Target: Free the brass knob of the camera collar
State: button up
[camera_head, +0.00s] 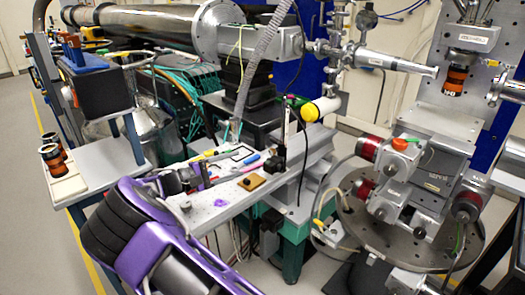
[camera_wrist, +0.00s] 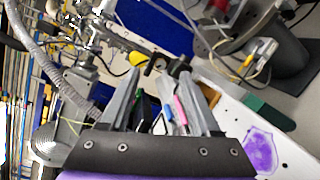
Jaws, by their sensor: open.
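A black cylinder with an orange band (camera_head: 456,80), which looks like the camera, is mounted on an upright grey plate (camera_head: 440,108) at the upper right of the head view. Its collar and brass knob are too small to make out. My gripper (camera_head: 207,178) is low over the white bench, far to the left of that cylinder and apart from it. In the wrist view my gripper (camera_wrist: 160,74) has its two grey fingers spread, and nothing is held. Pens, one of them pink (camera_wrist: 180,108), show beyond and between the fingers. The wrist view does not clearly show the camera.
The bench (camera_head: 217,214) carries several pens, a tan block (camera_head: 252,182) and a purple patch (camera_head: 220,203). A long steel tube (camera_head: 140,20) crosses behind. A round perforated table (camera_head: 395,240) with motor stages (camera_head: 430,170) stands right. Two orange-black cylinders stand on a wooden block (camera_head: 66,187) left.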

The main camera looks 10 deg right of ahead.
aim_at(271, 152)
jog(key=f+n+t, duration=0.1)
jog(key=n, duration=0.2)
jog(key=s+a+n+t+y, duration=0.1)
jog(key=n, duration=0.2)
jog(key=a+f+n+t, duration=0.1)
jog(key=n, duration=0.2)
jog(key=shift+s+f+n+p, duration=0.3)
jog(key=shift+s+n+p, duration=0.05)
jog(key=shift+n, duration=0.05)
jog(key=x, duration=1.7)
jog(key=shift+w+a+f, duration=0.1)
jog(key=shift+w+a, duration=0.05)
jog(key=shift+w, duration=0.15)
grip_shut()
